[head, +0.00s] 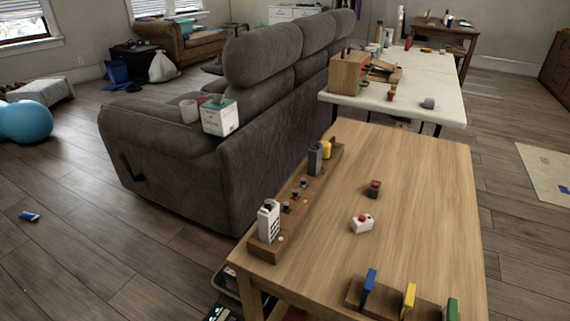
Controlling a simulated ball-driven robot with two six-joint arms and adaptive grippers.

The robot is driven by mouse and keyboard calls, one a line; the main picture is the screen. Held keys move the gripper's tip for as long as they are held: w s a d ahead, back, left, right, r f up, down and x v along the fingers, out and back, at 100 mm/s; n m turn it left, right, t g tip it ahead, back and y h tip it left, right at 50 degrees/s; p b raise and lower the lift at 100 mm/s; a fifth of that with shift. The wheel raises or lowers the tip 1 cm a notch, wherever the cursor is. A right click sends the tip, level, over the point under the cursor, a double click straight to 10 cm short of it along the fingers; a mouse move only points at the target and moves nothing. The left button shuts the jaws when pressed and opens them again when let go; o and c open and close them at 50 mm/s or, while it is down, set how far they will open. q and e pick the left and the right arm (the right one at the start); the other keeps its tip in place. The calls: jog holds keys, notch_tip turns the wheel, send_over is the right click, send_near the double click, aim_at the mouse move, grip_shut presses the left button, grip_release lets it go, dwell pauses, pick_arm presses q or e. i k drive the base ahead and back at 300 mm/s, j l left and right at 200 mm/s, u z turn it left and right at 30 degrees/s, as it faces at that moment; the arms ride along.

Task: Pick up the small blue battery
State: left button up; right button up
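A small blue object (30,216) with a light patch, which could be the battery, lies on the wood floor at the far left, apart from the furniture. It is too small to tell for sure what it is. A blue upright piece (369,281) stands in a wooden rack (385,309) at the near edge of the table, beside a yellow piece (408,298) and a green piece (451,309). Neither of my grippers is in view.
A wooden table (420,190) holds a long wooden board (272,240) with several small items, a white block (362,223) and a dark block (374,189). A grey sofa (270,150) stands behind it. The floor around the small blue object is clear.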

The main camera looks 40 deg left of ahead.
aim_at(268, 202)
jog(key=u, duration=1.15)
